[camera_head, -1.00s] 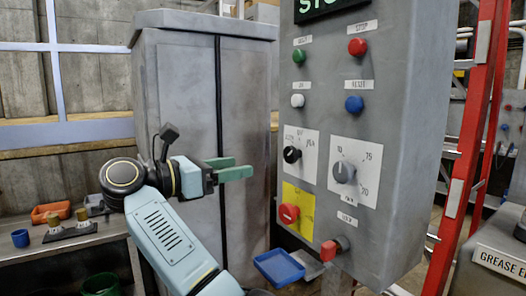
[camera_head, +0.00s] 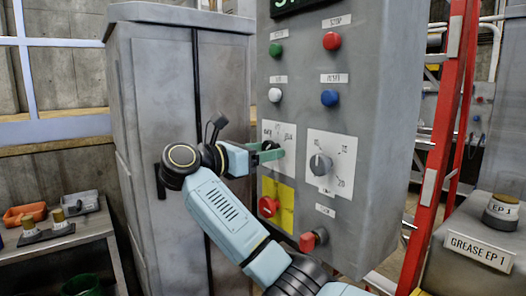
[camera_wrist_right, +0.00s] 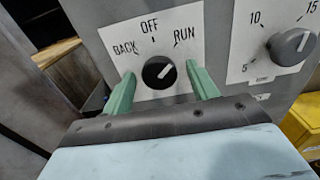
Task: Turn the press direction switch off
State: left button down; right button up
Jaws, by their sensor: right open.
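The press direction switch is a black round knob (camera_wrist_right: 158,72) on a white plate (camera_wrist_right: 130,42) marked BACK, OFF and RUN. In the right wrist view its white pointer line tilts up and right, toward RUN. My right gripper (camera_wrist_right: 160,88) is open, with one green finger on each side of the knob; I cannot tell whether either finger touches it. In the head view my right gripper (camera_head: 268,153) is at the panel's left side and partly covers the switch. My left gripper is not in view.
The grey control panel (camera_head: 372,120) also carries a timer dial (camera_head: 320,164), a red stop button (camera_head: 331,41), a blue button (camera_head: 329,98) and a red emergency button (camera_head: 268,206) below the switch. A red ladder (camera_head: 440,150) stands at the right. A grey cabinet (camera_head: 150,90) stands at the left.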

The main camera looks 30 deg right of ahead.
jog(key=c, duration=1)
